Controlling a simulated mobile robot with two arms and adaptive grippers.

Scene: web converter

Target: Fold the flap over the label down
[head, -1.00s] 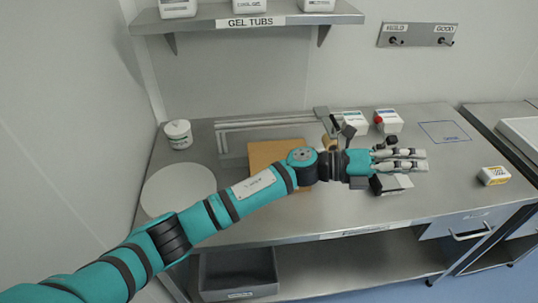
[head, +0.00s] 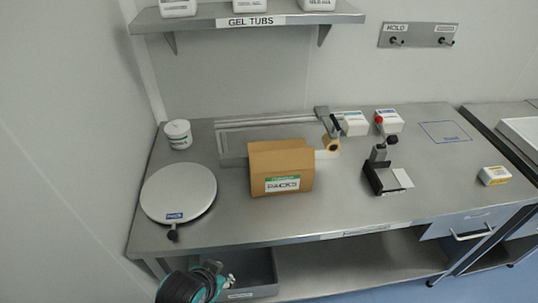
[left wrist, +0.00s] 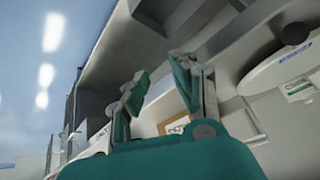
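A brown cardboard box (head: 281,170) stands on the steel bench, with a white and green label reading PACKS (head: 282,184) on its front side. I cannot make out the state of its flaps clearly; no flap covers the label. A label with similar lettering shows small between my fingers in the left wrist view (left wrist: 176,127). My left gripper (head: 226,284) is low at the bottom of the head view, in front of the bench and below its top, apart from the box. In the left wrist view its teal fingers (left wrist: 160,84) are spread with nothing between them. My right gripper is in neither view.
A round grey plate (head: 180,190) with a knob lies left of the box. A tape roll (head: 331,144) is close at its right, and a black clamp stand (head: 381,172) stands further right. A grey bin (head: 262,268) sits on the lower shelf by my left gripper.

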